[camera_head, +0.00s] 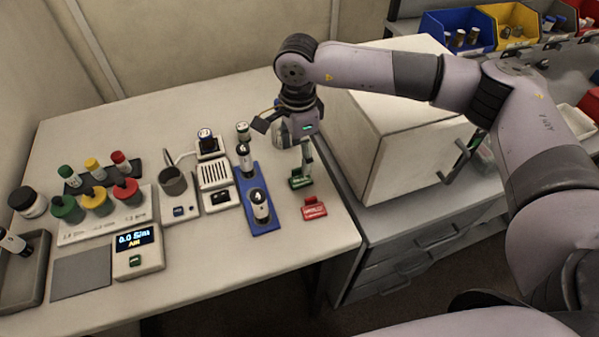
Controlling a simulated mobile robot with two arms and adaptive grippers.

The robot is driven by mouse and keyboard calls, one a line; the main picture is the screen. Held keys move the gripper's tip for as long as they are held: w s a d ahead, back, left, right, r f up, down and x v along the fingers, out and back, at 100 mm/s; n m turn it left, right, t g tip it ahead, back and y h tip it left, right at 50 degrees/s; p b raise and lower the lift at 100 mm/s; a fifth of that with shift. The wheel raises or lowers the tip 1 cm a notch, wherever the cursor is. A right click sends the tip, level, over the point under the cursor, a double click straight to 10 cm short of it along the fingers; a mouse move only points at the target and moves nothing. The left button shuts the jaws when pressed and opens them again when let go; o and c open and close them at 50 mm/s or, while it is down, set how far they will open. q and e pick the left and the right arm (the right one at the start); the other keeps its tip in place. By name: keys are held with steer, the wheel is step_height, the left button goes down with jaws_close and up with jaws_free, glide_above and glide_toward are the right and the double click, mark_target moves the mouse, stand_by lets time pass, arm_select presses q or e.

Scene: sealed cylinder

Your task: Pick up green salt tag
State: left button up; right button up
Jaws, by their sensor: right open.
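A small green tag (300,182) stands on the table near its right edge, behind a red tag (314,208). My right gripper (284,143) hangs over the table from the right, with its fingers spread apart. One finger comes down close above the green tag; whether it touches the tag I cannot tell. I see nothing held between the fingers. My left gripper is not in view.
A large white cabinet (400,150) rises to the right. Some bare table lies in front of the tags.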

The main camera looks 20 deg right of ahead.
mark_target(297, 180)
step_height(297, 180, down, 3)
steer(key=shift+p, duration=0.55)
steer(key=f, duration=0.1)
steer(key=f+p, duration=0.2)
steer(key=shift+s+a+f, duration=0.1)
steer(key=shift+a+f, duration=0.15)
steer(key=shift+f, duration=0.45)
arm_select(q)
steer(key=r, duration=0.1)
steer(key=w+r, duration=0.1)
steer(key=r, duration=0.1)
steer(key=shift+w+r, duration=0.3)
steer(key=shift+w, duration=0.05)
arm_select(e)
steer(key=shift+f, duration=0.15)
steer(key=c, duration=0.9)
